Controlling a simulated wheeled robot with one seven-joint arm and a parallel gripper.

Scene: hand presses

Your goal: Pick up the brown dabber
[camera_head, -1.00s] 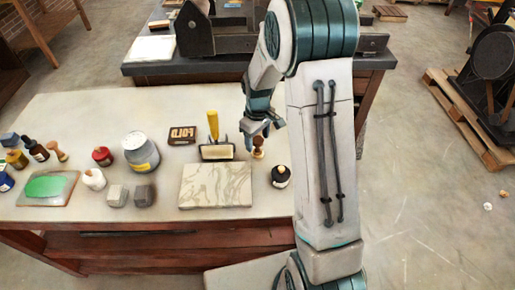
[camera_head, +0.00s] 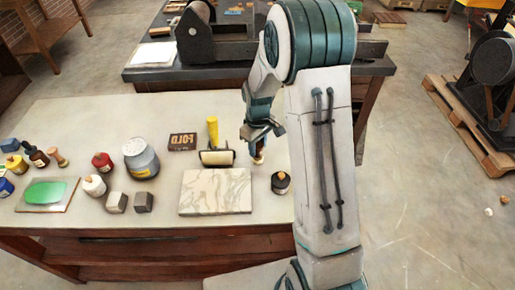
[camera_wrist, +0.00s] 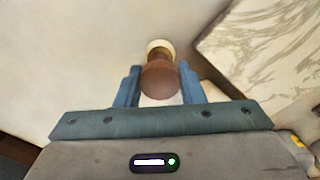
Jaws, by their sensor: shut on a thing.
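The brown dabber (camera_wrist: 159,80) has a dark brown rounded handle and a cream end. In the wrist view it is between the two blue fingers of my gripper (camera_wrist: 160,88), which are shut on it. In the head view my gripper (camera_head: 257,147) is low over the table beside the marble slab, and only the lower part of the dabber (camera_head: 259,159) shows below the fingers. I cannot tell whether the dabber touches the table.
The marble slab (camera_head: 216,192) lies to the left and nearer. A black-sided jar (camera_head: 280,184) stands close in front of my gripper. A yellow-handled roller (camera_head: 216,157) lies to the left. Several bottles, grey blocks and a green ink slab (camera_head: 45,193) occupy the table's left.

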